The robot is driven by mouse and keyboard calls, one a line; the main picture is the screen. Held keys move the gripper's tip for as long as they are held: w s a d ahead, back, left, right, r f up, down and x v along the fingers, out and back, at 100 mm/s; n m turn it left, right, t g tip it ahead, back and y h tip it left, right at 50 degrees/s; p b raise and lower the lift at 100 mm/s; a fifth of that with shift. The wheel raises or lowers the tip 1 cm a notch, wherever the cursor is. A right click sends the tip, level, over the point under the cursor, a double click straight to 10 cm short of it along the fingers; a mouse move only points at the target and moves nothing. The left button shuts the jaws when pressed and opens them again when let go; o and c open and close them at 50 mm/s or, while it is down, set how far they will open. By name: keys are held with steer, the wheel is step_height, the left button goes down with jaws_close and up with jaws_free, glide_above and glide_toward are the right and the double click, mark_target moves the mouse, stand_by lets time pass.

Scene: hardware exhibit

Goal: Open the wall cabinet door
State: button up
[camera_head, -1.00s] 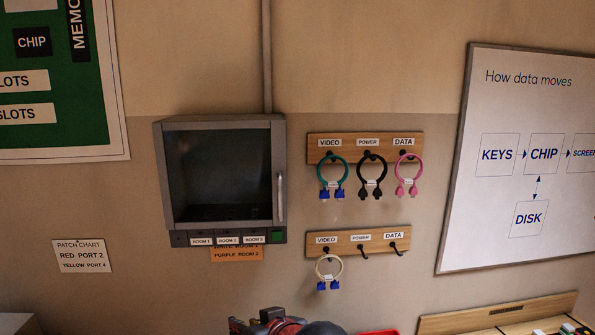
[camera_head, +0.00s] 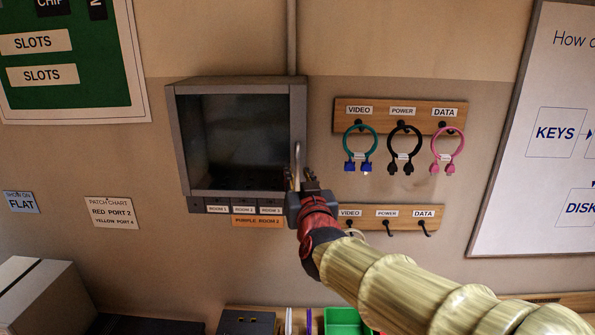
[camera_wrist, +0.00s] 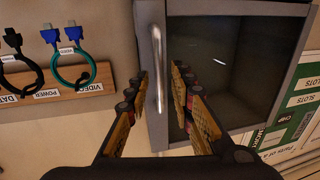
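The wall cabinet (camera_head: 186,150) is a grey box with a dark glazed front, mounted on the wall left of centre in the head view. Its door (camera_wrist: 243,62) looks closed in the wrist view. A pale upright bar handle (camera_head: 297,158) is on the door's right edge; it also shows in the wrist view (camera_wrist: 157,50). My gripper (camera_head: 299,178) is at the lower part of this handle. In the wrist view my gripper (camera_wrist: 159,80) is open, one finger on each side of the handle, with gaps visible. The cabinet's lower right corner is hidden by my gripper.
Wooden hook boards hang right of the cabinet: the upper board (camera_head: 385,112) carries teal, black and pink cable loops; the lower board (camera_head: 400,224) is partly behind my arm. A box (camera_head: 45,295) stands lower left. A green tray (camera_head: 345,322) is below.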

steer(key=shift+w+a, duration=0.15)
steer(key=shift+w, duration=1.05)
steer(key=shift+c, duration=1)
steer(key=c, duration=0.4)
jaws_close()
